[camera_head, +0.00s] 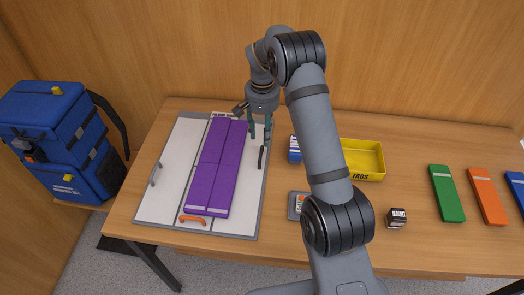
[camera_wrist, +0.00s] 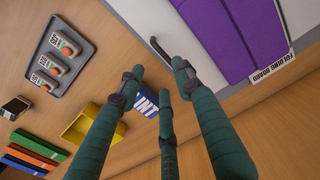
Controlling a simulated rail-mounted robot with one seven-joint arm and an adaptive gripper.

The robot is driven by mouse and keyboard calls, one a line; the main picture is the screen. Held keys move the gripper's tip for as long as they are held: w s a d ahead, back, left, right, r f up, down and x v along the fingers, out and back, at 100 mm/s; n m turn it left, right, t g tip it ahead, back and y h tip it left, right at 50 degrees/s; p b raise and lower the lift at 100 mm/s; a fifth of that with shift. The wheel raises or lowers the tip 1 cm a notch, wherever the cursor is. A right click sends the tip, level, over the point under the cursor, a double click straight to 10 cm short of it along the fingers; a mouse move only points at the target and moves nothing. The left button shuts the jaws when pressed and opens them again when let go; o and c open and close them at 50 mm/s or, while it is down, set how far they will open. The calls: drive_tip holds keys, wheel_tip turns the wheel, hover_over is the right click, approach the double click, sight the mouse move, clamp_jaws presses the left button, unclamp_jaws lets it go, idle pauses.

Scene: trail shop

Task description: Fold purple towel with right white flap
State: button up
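The purple towel (camera_head: 215,168) lies flat on the folding board as a long strip with lengthwise and crosswise seams. It also shows in the wrist view (camera_wrist: 240,35). The right white flap (camera_head: 248,195) lies flat along the towel's right side, with a dark upright handle (camera_head: 262,158) near its outer edge. This handle also shows in the wrist view (camera_wrist: 160,48). My gripper (camera_head: 262,130) is above the board's far right edge, beyond the handle. In the wrist view its teal fingers (camera_wrist: 155,85) are spread and empty, apart from the handle.
The left white flap (camera_head: 165,195) has a grey handle; an orange handle (camera_head: 192,220) is at the board's front. Right of the board are a blue-white box (camera_head: 294,149), a grey tray (camera_head: 296,207), a yellow tray (camera_head: 365,176), a black box (camera_head: 397,218) and folded towels (camera_head: 446,194).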

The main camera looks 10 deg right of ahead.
wheel_tip(320, 180, down, 9)
drive_tip(key=p, duration=0.2)
drive_tip(key=shift+a+f+p, duration=0.1)
drive_tip(key=shift+f+p, duration=0.1)
drive_tip(key=shift+p, duration=0.2)
clamp_jaws()
idle(0.7)
